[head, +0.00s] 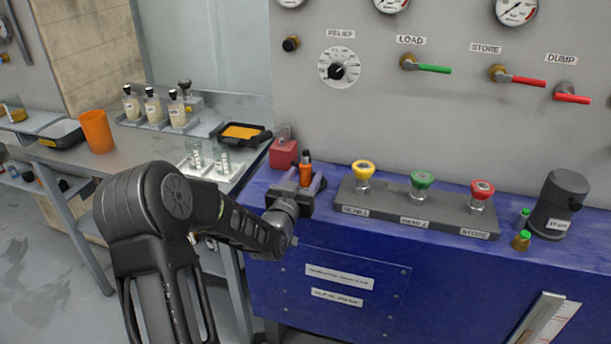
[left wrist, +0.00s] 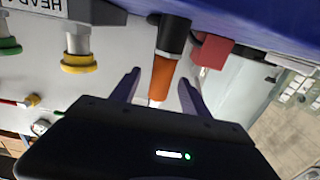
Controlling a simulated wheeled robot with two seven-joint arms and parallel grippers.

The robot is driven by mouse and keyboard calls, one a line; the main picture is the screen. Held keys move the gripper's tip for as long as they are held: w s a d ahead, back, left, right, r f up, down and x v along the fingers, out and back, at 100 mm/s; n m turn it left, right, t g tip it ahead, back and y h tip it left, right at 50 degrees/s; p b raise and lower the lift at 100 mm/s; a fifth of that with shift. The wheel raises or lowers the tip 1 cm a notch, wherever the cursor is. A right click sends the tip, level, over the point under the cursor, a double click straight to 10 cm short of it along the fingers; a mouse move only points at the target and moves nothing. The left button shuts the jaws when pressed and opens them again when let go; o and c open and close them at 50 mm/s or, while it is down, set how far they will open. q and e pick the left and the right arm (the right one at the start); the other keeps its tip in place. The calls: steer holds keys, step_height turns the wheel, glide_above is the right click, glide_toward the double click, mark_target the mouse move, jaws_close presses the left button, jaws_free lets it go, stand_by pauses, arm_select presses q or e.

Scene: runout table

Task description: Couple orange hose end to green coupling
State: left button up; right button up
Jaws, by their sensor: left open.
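The green coupling (head: 422,179) is the middle one of three on a grey block, right of the gripper. Part of it shows at the left edge of the wrist view (left wrist: 9,46). My right gripper is not in view.
The yellow coupling (head: 363,169) stands between the hose end and the green one; the red coupling (head: 482,190) is farther right. A red block (head: 283,154) sits just behind the hose end. A dark cylinder (head: 559,203) stands at the right. The panel with levers rises behind.

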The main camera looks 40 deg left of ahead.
arm_select(q)
steer(key=shift+p+x, duration=0.75)
steer(key=shift+x, duration=1.9)
steer(key=shift+s+a+f, duration=0.1)
steer(key=shift+f, duration=0.1)
jaws_close()
steer(key=shift+r, duration=0.1)
